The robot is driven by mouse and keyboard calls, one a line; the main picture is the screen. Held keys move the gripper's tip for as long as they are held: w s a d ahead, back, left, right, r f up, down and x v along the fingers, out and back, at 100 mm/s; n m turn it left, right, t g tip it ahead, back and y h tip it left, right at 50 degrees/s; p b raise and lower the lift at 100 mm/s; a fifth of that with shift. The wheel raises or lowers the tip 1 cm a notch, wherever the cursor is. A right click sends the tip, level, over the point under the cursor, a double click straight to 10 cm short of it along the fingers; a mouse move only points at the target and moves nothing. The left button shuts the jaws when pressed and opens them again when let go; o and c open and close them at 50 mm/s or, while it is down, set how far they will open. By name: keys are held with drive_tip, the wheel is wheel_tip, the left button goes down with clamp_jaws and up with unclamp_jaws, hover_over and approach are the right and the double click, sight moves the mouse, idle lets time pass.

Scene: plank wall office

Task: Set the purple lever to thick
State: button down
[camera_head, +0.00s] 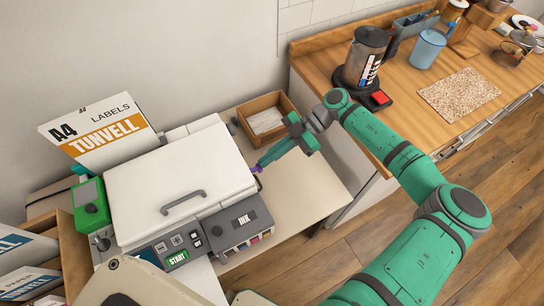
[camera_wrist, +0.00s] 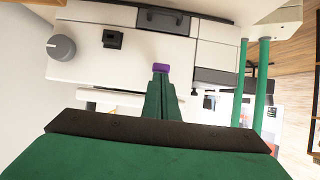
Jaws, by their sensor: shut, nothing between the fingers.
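The purple lever (camera_wrist: 161,67) sticks out from the side of the white printer (camera_wrist: 85,62) in the wrist view. In the head view only a small bit of the lever (camera_head: 256,169) shows beside the printer (camera_head: 170,165), at my fingertips. My gripper (camera_head: 261,164) is shut and empty, reaching in from the right. In the wrist view the green fingertips (camera_wrist: 161,76) are right at the lever's near side; they look touching or almost touching. No thick or thin marking can be read, so the lever's setting cannot be told.
The printer side also has a grey round knob (camera_wrist: 61,47) and a small dark latch (camera_wrist: 112,39). A wooden tray (camera_head: 266,115) stands behind my gripper. The grey INK unit (camera_head: 238,222) is at the printer's front right. The table right of the printer (camera_head: 310,190) is bare.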

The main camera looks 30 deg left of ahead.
drive_tip(key=shift+s+a, duration=0.1)
drive_tip(key=shift+s+a+r, duration=0.3)
drive_tip(key=shift+s+r, duration=0.05)
drive_tip(key=shift+s, duration=0.15)
